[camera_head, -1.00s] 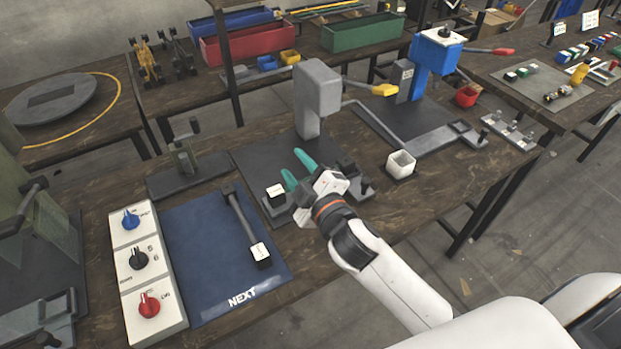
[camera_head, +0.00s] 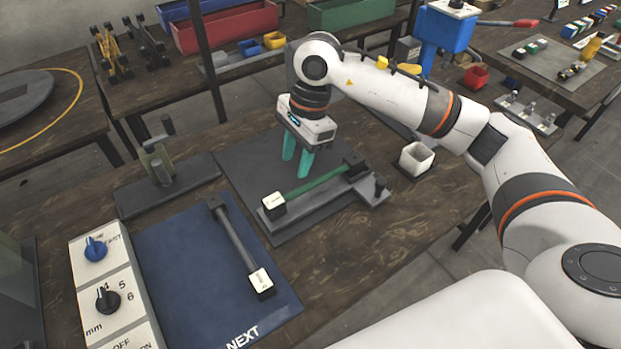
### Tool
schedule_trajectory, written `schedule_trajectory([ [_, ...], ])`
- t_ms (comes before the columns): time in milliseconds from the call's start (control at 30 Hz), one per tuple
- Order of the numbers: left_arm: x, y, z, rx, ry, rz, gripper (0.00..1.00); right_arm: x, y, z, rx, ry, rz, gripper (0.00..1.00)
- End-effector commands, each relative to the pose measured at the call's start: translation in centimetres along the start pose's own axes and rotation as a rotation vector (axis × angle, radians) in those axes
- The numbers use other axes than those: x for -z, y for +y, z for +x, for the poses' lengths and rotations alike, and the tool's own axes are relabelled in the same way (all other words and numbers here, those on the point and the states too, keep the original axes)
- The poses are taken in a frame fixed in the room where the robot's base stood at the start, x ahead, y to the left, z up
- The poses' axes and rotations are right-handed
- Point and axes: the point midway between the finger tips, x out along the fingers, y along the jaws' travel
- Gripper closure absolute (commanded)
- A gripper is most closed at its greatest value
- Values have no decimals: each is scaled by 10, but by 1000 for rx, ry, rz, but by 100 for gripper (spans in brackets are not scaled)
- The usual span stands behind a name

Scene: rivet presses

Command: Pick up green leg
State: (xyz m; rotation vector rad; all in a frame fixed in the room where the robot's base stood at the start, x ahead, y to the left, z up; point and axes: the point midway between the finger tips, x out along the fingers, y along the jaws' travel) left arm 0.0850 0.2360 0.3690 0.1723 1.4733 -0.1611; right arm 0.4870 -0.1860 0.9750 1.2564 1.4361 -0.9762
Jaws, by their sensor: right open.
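The green leg (camera_head: 318,186) is a bar with a white block (camera_head: 273,204) at its near-left end and a dark block at its far-right end. It lies in a grey fixture (camera_head: 325,208) on a dark plate in the middle of the workbench. My right gripper (camera_head: 297,167) points down just behind the leg, with its two teal fingers apart and nothing between them. The fingertips look close to the bar, but I cannot tell whether they touch it. My left gripper is not in view.
A blue mat (camera_head: 205,285) with a grey leg (camera_head: 238,245) lies at the front left, beside a knob panel (camera_head: 105,290). A green-grey clamp (camera_head: 160,175) stands left of the plate. A white cup (camera_head: 416,160) stands right of the fixture. The blue press (camera_head: 446,30) stands behind.

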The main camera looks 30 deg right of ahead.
Motion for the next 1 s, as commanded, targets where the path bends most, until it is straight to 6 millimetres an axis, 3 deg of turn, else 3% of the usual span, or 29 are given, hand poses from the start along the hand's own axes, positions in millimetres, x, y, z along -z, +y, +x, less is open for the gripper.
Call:
schedule_trajectory([
  [33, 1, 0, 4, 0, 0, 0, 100, -19, 1, -6, 2, -81, 3, 59],
  [100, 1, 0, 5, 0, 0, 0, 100, -37, 1, -14, 11, -162, 7, 59],
  [200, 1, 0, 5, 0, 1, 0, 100, -50, 0, -18, 22, -219, 14, 59],
  [533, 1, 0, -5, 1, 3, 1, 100, -63, -2, 31, 27, -226, 14, 59],
  [767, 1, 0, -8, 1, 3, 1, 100, -66, -2, 49, 26, -224, 14, 59],
  [1000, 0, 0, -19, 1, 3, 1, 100, -74, -1, 82, 27, -223, 15, 59],
])
